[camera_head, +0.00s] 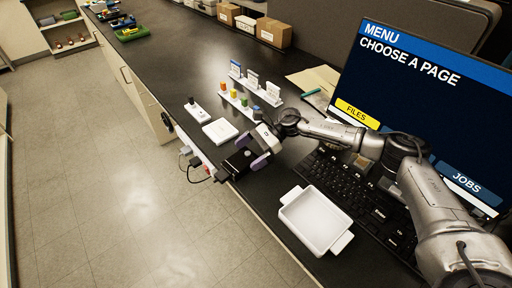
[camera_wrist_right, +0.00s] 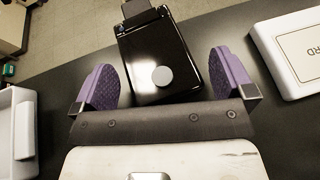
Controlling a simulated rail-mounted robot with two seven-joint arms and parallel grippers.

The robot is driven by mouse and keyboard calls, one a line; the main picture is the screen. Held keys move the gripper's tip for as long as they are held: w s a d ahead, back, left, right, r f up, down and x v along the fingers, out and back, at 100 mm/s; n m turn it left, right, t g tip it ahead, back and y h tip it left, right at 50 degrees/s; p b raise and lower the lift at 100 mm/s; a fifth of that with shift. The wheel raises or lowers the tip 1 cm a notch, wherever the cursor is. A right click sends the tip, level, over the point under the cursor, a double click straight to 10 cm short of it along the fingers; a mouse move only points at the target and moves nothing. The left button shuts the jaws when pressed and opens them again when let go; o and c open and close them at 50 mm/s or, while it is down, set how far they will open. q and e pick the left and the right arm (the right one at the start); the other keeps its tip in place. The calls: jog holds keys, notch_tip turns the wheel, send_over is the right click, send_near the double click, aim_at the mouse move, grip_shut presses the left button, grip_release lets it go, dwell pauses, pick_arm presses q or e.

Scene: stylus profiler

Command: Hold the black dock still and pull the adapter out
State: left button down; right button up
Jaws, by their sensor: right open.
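The black dock (camera_wrist_right: 158,58) is a glossy dark block with a round grey disc on top; it lies flat on the dark bench. The adapter (camera_wrist_right: 142,13) is a dark piece at the dock's far end in the right wrist view and appears joined to it. In the head view the dock (camera_head: 236,161) lies near the bench's front edge. My right gripper (camera_wrist_right: 166,84) is open, its purple fingers on either side of the dock's near end, with gaps visible. It also shows in the head view (camera_head: 251,151). My left gripper is out of view.
A white tray (camera_head: 316,218) stands to the right, near the keyboard (camera_head: 352,190). A white card block (camera_head: 220,131) and small labelled stands (camera_head: 240,98) lie beyond the dock. Sockets with plugs and a cable (camera_head: 190,158) sit on the bench front. The monitor (camera_head: 430,100) stands at right.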

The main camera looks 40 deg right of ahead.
jog(key=shift+a+f, duration=0.15)
jog(key=shift+a, duration=0.15)
jog(key=shift+c, duration=0.2)
jog(key=c, duration=0.9)
jog(key=o, duration=0.5)
jog(key=shift+c, duration=0.2)
jog(key=c, duration=1.1)
jog(key=shift+o, duration=0.2)
jog(key=shift+f, duration=0.1)
jog(key=shift+d, duration=0.1)
